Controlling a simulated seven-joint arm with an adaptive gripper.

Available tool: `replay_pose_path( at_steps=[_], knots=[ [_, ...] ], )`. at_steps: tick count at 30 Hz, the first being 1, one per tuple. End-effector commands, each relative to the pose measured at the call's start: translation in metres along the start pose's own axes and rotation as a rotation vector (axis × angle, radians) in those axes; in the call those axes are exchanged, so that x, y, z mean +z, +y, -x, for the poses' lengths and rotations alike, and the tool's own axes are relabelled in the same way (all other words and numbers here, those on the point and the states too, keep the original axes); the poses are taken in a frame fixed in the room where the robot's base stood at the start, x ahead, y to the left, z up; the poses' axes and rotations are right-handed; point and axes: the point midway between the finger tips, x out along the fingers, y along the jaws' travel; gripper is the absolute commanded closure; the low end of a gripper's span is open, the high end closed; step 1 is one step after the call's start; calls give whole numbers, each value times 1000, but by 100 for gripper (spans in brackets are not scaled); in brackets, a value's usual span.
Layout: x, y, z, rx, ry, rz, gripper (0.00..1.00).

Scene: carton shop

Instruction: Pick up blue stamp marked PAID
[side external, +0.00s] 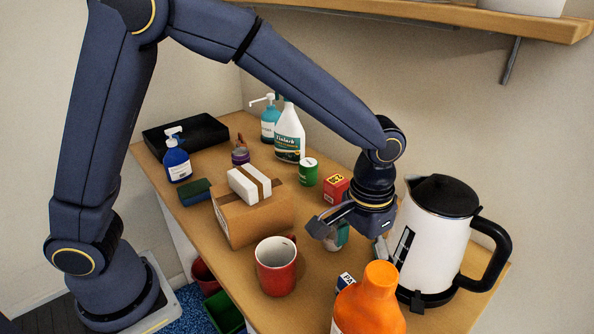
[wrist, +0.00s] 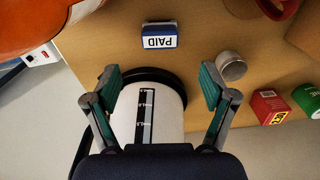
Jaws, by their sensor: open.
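The blue stamp marked PAID (wrist: 159,41) stands on the wooden table in the wrist view, above the fingertips in the picture and apart from them. Its PAID label reads upside down there. In the side external view the stamp (side external: 346,281) is small, just left of the orange bottle and partly hidden by it. My gripper (side external: 349,240) is over the table near the kettle, up and back from the stamp. In the wrist view my gripper (wrist: 159,72) has its two fingers wide apart. Nothing is held between them.
A white kettle (side external: 425,240) with a black handle stands right of my gripper. An orange bottle (side external: 372,302) crowds the stamp. A red mug (side external: 275,272) stands to its left. A small grey cup (wrist: 232,66), a red box (side external: 335,187) and a cardboard box (side external: 245,220) stand farther off.

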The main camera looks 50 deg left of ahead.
Motion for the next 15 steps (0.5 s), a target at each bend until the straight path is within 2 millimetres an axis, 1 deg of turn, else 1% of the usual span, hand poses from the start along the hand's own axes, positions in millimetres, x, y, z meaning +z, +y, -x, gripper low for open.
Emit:
replay_pose_path(
  at_steps=[1,3,6,11,14,15],
  knots=[
    [1,0,-13,-2,-4,0,17],
    [1,0,-27,-2,-3,0,17],
    [0,0,-42,-1,-2,0,17],
    [0,0,-54,0,1,0,17],
    [3,0,-65,-1,-1,0,17],
    [5,-1,-71,-1,-3,0,17]
  ],
)
